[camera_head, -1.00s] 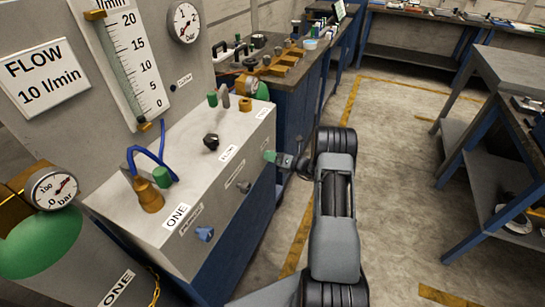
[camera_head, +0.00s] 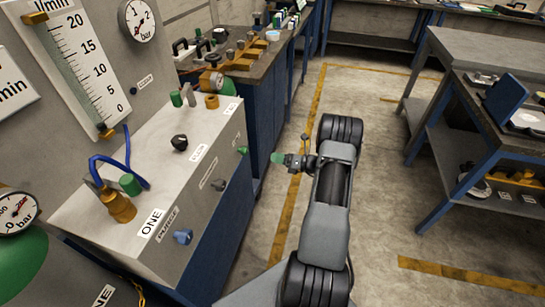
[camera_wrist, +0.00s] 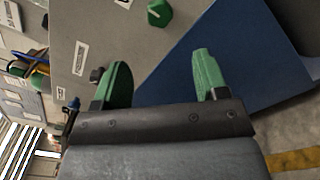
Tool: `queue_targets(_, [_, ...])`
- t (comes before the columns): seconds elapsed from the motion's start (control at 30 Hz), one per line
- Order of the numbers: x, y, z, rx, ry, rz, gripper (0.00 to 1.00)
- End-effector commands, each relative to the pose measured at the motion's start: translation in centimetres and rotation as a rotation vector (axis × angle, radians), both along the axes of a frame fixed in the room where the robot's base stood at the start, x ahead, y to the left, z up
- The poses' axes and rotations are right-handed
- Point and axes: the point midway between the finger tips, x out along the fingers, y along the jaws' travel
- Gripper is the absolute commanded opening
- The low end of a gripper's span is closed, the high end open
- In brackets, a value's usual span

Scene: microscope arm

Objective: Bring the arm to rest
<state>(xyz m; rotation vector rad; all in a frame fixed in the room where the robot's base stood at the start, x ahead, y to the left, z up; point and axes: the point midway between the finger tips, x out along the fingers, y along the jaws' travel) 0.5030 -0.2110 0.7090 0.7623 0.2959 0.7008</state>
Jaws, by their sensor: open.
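My arm reaches up through the middle of the head view, with my gripper (camera_head: 279,158) at its end, to the right of the grey control box (camera_head: 190,125). In the wrist view my gripper (camera_wrist: 160,80) has its two green fingers spread wide with nothing between them. A green knob (camera_wrist: 159,13) on the box face lies beyond the fingers, apart from them. The same green knob shows in the head view (camera_head: 243,150), with a gap between it and my gripper.
A blue cabinet (camera_head: 255,115) and a workbench stand behind the box. A grey table (camera_head: 487,62) and a shelf with tools are at the right. Open concrete floor with yellow lines (camera_head: 286,213) lies around my arm.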

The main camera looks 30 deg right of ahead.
Motion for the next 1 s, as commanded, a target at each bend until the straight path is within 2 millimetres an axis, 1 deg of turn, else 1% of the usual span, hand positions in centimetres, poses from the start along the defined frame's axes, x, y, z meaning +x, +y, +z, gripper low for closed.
queue_targets(0.57, [-0.1,0.0,0.0,-0.002,-0.002,0.0,0.67])
queue_targets(0.67, [0.0,-0.1,-0.1,-0.036,-0.026,-0.002,0.67])
queue_targets(0.73, [-0.2,0.1,-0.6,-0.104,-0.048,0.01,0.67])
queue_targets(0.77, [-0.4,0.3,-1.1,-0.144,-0.055,0.026,0.67])
queue_targets(0.8, [-1.1,0.9,-2.1,-0.2,-0.057,0.061,0.67])
queue_targets(0.87, [-2.6,2.2,-3.6,-0.289,-0.062,0.134,0.67])
queue_targets(0.9, [-3.7,3.0,-4.1,-0.362,-0.074,0.196,0.67])
queue_targets(0.97, [-5.2,4.2,-3.7,-0.479,-0.11,0.304,0.67])
queue_targets(1.0, [-6.1,5.2,-3.1,-0.56,-0.144,0.387,0.67])
